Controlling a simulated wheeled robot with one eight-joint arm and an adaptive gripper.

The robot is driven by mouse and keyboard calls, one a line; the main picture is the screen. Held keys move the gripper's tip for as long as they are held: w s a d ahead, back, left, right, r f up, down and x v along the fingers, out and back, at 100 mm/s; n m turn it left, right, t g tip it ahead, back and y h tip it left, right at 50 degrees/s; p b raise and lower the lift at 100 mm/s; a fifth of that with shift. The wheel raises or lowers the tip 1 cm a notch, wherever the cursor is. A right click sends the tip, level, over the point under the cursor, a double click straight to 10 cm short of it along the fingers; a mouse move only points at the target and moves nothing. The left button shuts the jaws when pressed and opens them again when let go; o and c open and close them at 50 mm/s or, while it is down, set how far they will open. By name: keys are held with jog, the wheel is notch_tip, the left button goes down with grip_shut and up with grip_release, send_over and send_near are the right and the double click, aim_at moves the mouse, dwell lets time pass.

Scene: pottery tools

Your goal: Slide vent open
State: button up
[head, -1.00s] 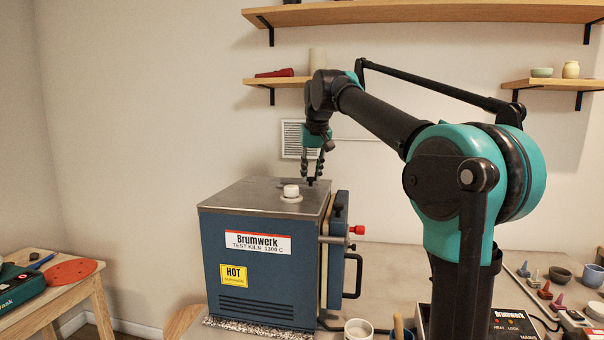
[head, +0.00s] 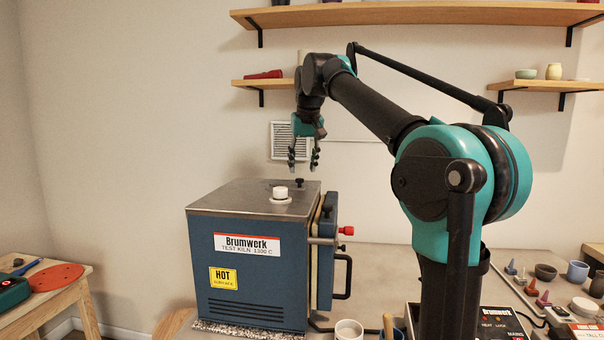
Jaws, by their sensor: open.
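The blue Brumwerk test kiln (head: 240,262) stands on the worktop with a grey metal top (head: 235,195). A small black knob (head: 299,182) stands near the back right of that top; it looks like the slide vent's knob, but the slide itself is too small to make out. A white round plug (head: 281,192) sits in front of it and to its left. My gripper (head: 302,168) points down above the black knob, with its fingers apart and nothing between them. A gap shows between the fingertips and the knob.
A red-tipped rod (head: 346,230) and a black handle (head: 346,276) stick out at the kiln's right side. A white cup (head: 349,330) stands in front. A wall grille (head: 281,141) and a shelf (head: 270,82) are behind my gripper.

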jog(key=v, duration=0.8)
jog(key=shift+s, duration=0.15)
